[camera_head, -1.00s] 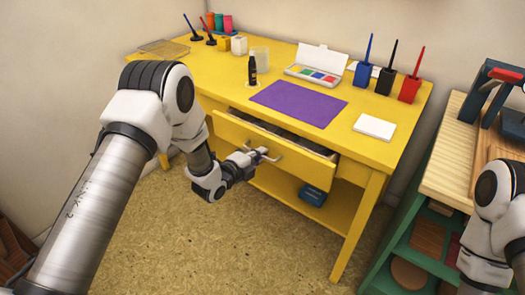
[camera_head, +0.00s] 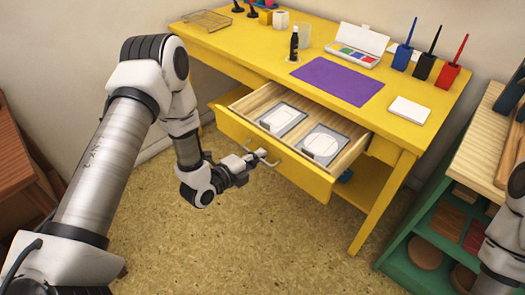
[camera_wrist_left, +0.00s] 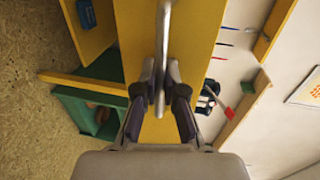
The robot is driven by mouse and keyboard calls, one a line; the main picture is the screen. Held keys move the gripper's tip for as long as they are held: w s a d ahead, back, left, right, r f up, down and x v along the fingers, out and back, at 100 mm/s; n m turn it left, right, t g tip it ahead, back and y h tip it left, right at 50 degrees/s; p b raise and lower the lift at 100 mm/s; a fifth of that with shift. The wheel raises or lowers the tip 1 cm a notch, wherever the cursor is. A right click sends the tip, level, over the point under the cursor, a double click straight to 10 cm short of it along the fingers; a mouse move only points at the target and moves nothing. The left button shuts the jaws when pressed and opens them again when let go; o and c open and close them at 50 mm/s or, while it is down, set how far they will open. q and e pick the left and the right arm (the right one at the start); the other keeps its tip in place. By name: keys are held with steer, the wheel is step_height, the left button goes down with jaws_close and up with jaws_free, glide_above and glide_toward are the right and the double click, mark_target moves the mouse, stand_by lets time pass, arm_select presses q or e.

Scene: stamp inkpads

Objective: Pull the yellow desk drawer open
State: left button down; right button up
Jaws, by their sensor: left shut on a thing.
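The yellow desk (camera_head: 232,50) has its wide drawer (camera_head: 307,177) pulled well out, showing a pale wooden inside. Two grey-framed pads with white faces, a left one (camera_head: 281,119) and a right one (camera_head: 322,144), lie in the drawer. My left gripper (camera_head: 260,156) is at the drawer front, shut on the metal bar handle (camera_head: 272,162). In the left wrist view the fingers (camera_wrist_left: 160,88) close around the handle (camera_wrist_left: 162,40), with the yellow drawer front behind it. My right arm shows at the right edge; its gripper is out of view.
On the desk are a purple mat (camera_head: 337,82), a white block (camera_head: 409,109), a color palette (camera_head: 357,58), a black bottle (camera_head: 294,43) and blue, black and red holders. A green shelf (camera_head: 405,262) stands at right. The floor before the drawer is clear.

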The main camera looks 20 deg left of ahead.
arm_select(q)
steer(key=c, duration=1.2)
jaws_free()
steer(key=shift+d, duration=0.1)
steer(key=shift+c, duration=0.2)
steer(key=v, duration=1.2)
steer(key=shift+f, duration=0.1)
